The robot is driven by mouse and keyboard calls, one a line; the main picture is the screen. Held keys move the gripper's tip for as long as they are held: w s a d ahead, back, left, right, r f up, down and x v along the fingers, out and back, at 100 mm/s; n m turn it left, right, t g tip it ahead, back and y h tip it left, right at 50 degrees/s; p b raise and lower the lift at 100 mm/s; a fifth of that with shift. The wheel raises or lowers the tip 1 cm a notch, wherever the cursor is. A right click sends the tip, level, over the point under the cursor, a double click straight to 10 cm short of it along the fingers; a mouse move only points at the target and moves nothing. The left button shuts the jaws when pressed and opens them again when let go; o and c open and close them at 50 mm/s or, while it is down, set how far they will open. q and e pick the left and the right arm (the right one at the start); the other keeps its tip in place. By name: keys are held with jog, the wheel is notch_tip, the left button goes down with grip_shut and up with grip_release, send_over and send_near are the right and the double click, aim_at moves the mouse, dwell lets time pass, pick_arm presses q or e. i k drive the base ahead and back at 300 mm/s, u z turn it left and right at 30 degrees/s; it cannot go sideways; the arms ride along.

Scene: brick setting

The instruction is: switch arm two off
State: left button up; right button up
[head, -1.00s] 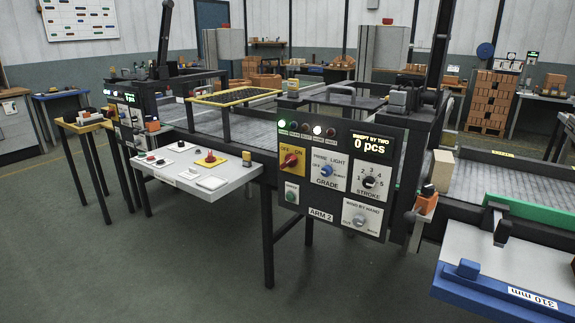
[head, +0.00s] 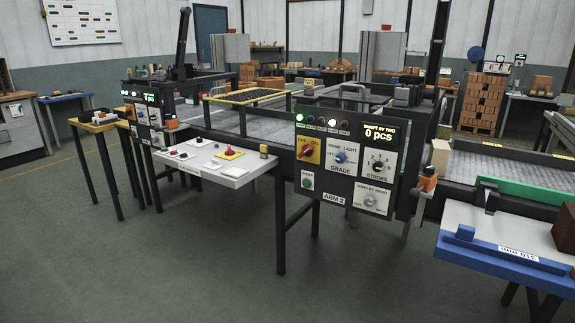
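The ARM 2 control panel (head: 349,165) stands upright right of the picture's middle, a dark board on the front of the conveyor line. At its upper left is a red rotary switch (head: 308,149) on a yellow plate marked OFF and ON; its exact setting is too small to tell. A display (head: 380,134) reads 0 pcs. The panel also bears a blue GRADE knob (head: 340,157), a black STROKE dial (head: 378,166) and a grey by-hand knob (head: 370,199). Neither of my grippers shows.
A white shelf (head: 215,164) with small controls juts out left of the panel. Another panel (head: 148,115) stands farther left, by a small wooden table (head: 97,125). A blue-edged table (head: 500,262) is at the right. The floor (head: 190,260) in front is clear.

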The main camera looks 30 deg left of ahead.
aim_at(307, 150)
jog(key=z, duration=0.15)
jog(key=k, duration=0.45)
jog(key=u, duration=1.25)
jog(key=i, duration=1.9)
jog(key=z, duration=1.05)
